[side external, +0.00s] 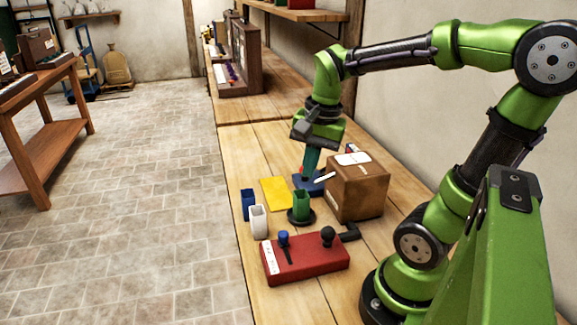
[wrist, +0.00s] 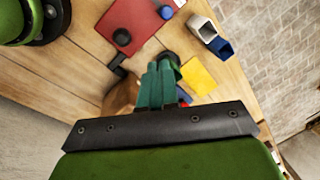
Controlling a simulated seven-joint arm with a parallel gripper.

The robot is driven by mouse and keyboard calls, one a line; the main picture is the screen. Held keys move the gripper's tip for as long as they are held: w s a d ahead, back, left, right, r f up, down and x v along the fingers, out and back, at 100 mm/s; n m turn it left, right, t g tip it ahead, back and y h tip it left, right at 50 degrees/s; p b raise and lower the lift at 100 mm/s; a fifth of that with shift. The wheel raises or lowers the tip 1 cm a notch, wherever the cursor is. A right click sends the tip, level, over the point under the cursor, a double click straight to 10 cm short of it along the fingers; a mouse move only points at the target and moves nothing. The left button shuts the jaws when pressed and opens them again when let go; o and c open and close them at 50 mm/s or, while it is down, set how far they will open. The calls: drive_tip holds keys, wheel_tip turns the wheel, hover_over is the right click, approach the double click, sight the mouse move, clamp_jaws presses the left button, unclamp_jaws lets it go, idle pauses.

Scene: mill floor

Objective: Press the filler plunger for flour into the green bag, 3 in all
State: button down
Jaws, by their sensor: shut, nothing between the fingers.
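The green bag (side external: 301,204), shown as an open-topped green container, stands upright on a round black base on the bench. A red box (side external: 308,262) in front of it carries a blue knob (side external: 284,238) and a black knob (side external: 328,236); I cannot tell which is the flour plunger. The red box also shows in the wrist view (wrist: 128,22). My gripper (side external: 309,170) is shut and empty, pointing down behind the green bag, above a blue item (side external: 313,187) with a red part. In the wrist view my teal fingers (wrist: 160,70) largely hide the bag.
A cardboard box (side external: 357,190) stands close to the right of my gripper. A yellow sheet (side external: 275,194) lies to its left. A white container (side external: 258,222) and a blue container (side external: 248,205) stand near the bench's left edge.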

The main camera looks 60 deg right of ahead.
sight(328, 227)
drive_tip(key=m+g, duration=0.1)
drive_tip(key=m, duration=0.3)
drive_tip(key=s+d+r+m+g, duration=0.1)
drive_tip(key=m, duration=0.3)
drive_tip(key=s+d+m+g, duration=0.1)
drive_tip(key=m, duration=0.2)
drive_tip(key=shift+s+d+r+m+y, duration=0.15)
drive_tip(key=shift+s+m+y, duration=0.1)
drive_tip(key=shift+m+y, duration=0.15)
drive_tip(key=f, duration=0.4)
drive_tip(key=s+a+f, duration=0.1)
drive_tip(key=f, duration=0.4)
drive_tip(key=s+f, duration=0.1)
drive_tip(key=f, duration=0.3)
drive_tip(key=shift+a+f, duration=0.3)
drive_tip(key=shift+f, duration=0.1)
drive_tip(key=shift+f, duration=1.1)
